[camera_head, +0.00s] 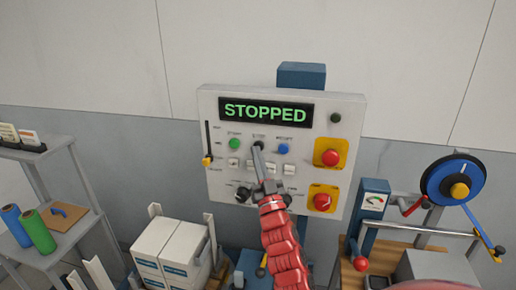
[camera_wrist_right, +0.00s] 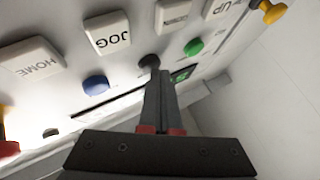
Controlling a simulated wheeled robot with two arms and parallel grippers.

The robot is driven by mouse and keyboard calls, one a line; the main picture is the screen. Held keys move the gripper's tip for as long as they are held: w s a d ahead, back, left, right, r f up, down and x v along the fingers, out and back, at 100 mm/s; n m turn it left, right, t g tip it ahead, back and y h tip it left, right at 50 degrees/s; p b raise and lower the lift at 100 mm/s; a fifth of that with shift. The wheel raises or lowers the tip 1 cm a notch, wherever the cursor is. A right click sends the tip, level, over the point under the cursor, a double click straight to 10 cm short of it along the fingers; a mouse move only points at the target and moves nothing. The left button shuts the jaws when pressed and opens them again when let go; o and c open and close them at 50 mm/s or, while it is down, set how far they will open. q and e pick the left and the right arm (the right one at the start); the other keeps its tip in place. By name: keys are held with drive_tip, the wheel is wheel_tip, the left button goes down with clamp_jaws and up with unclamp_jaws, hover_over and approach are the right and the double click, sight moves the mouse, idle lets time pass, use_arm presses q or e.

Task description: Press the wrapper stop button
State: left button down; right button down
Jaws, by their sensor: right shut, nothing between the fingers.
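The grey control panel (camera_head: 222,103) faces me, and its display (camera_head: 265,111) reads STOPPED in green letters. The small black stop button (camera_head: 258,144) sits in the upper button row between a green button (camera_head: 234,144) and a blue button (camera_head: 283,148). My right gripper (camera_head: 257,151) is shut and empty, with its fingertips at the black button. In the right wrist view, the shut fingers (camera_wrist_right: 154,72) point at the black button (camera_wrist_right: 149,60) and overlap its lower edge. I cannot tell how far it is pressed. My left gripper is not in view.
Two red mushroom buttons on yellow plates, upper (camera_head: 331,157) and lower (camera_head: 322,202), are right of the fingers. White JOG (camera_wrist_right: 107,32) and HOME (camera_wrist_right: 31,57) keys are close by. A slider (camera_head: 207,160) is at the panel's left. White boxes (camera_head: 168,243) stand below.

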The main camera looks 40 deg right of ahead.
drive_tip(key=shift+s+a, duration=0.4)
drive_tip(key=shift+a, duration=0.1)
drive_tip(key=s+a+b, duration=0.1)
drive_tip(key=s+a, duration=0.2)
drive_tip(key=shift+s+a+b, duration=0.15)
drive_tip(key=shift+a+b, duration=0.15)
drive_tip(key=shift+a, duration=0.1)
drive_tip(key=shift+f, duration=0.1)
idle(0.7)
